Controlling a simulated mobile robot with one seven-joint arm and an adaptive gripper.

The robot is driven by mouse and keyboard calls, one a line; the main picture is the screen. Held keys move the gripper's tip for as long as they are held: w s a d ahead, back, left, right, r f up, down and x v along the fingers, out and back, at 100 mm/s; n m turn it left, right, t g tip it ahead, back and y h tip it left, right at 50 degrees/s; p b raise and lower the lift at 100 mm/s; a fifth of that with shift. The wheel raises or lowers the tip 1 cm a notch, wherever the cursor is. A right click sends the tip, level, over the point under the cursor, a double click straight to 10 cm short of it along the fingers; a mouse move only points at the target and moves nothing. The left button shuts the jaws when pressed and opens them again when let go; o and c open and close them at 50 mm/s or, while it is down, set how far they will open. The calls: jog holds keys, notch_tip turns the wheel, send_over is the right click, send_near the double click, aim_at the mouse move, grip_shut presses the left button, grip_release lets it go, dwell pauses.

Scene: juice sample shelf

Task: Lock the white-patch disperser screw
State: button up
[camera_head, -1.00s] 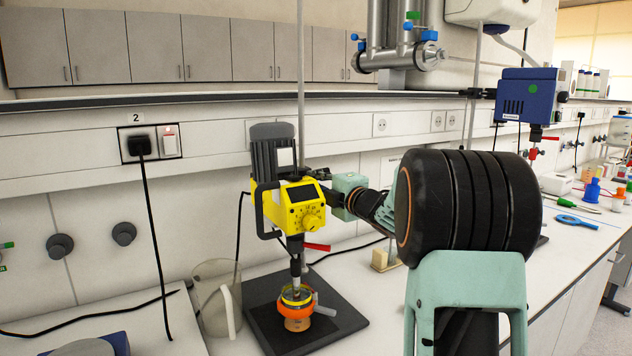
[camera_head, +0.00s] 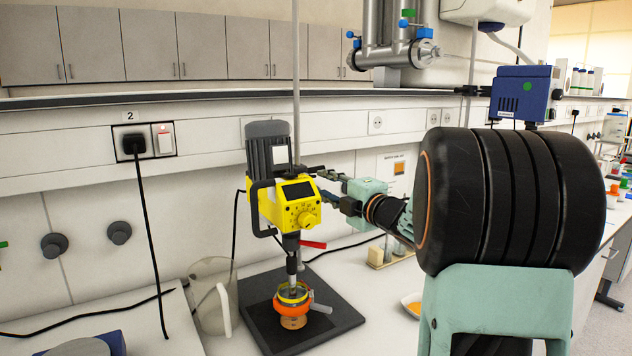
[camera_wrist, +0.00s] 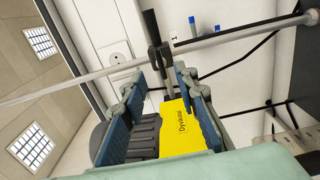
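The white-patch disperser (camera_head: 298,205) is yellow with a grey motor top bearing a white patch (camera_head: 281,155). It hangs upright on a thin metal rod, its shaft in an orange-ringed jar (camera_head: 293,305). My gripper (camera_head: 322,184) is just right of the disperser's body, pointing left at it. In the wrist view my gripper (camera_wrist: 155,78) is open, its two blue-padded fingers apart with nothing clasped. The disperser's yellow side (camera_wrist: 183,130) shows between and below them. The black clamp with its screw (camera_wrist: 156,55) sits on the rod just beyond the fingertips. In the head view the screw is hard to make out.
A black base plate (camera_head: 340,317) lies under the jar. A clear beaker (camera_head: 209,290) stands left of it. A blue disperser (camera_head: 520,95) with a green patch hangs at the right. An orange-filled dish (camera_head: 411,304) lies on the bench. My arm covers much of the right side.

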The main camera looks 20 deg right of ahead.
jog(key=shift+s+d, duration=0.25)
jog(key=shift+s, duration=0.95)
jog(key=shift+s+d, duration=0.2)
jog(key=shift+s, duration=0.95)
